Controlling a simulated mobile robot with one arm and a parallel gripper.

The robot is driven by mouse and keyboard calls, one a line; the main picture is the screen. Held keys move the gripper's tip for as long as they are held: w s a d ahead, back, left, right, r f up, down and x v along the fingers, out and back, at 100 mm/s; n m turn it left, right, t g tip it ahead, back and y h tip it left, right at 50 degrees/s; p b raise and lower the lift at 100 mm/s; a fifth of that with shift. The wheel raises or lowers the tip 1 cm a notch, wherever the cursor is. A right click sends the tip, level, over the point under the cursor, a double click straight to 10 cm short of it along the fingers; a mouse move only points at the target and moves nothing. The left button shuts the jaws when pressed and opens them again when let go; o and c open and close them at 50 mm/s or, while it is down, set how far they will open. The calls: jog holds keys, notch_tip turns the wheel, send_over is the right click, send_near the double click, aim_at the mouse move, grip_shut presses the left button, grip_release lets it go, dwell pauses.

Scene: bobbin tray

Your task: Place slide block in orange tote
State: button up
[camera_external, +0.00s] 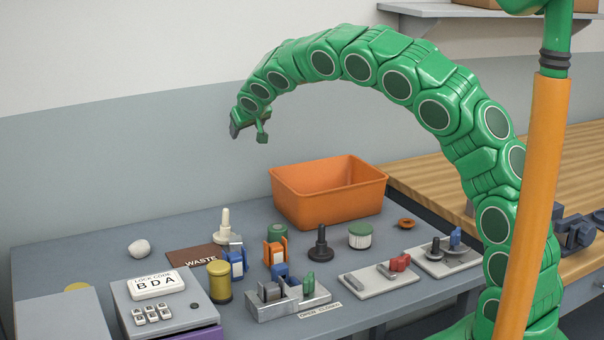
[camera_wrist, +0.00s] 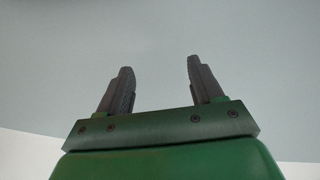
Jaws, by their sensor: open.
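The orange tote (camera_external: 328,207) stands open at the back right of the grey table; its inside floor is mostly hidden. I cannot tell for certain which part is the slide block.
A metal holder (camera_external: 288,305) with green and grey parts stands at the front. Bobbins, spools and black and cream pegs stand behind it. A lock-code box (camera_external: 160,302) is at the front left, near a brown WASTE mat (camera_external: 190,258). The back left table is mostly clear.

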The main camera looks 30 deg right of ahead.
jog(key=s+a+f+m+g, duration=0.1)
jog(key=s+f+m+g, duration=0.2)
jog(key=s+f+g, duration=0.45)
jog(key=m+g+y, duration=0.2)
jog(key=g+y, duration=0.1)
jog(key=g, duration=0.2)
send_near(235, 238)
jog(key=shift+x, duration=4.35)
jog(key=shift+r, duration=0.1)
jog(key=shift+c, duration=0.5)
grip_shut()
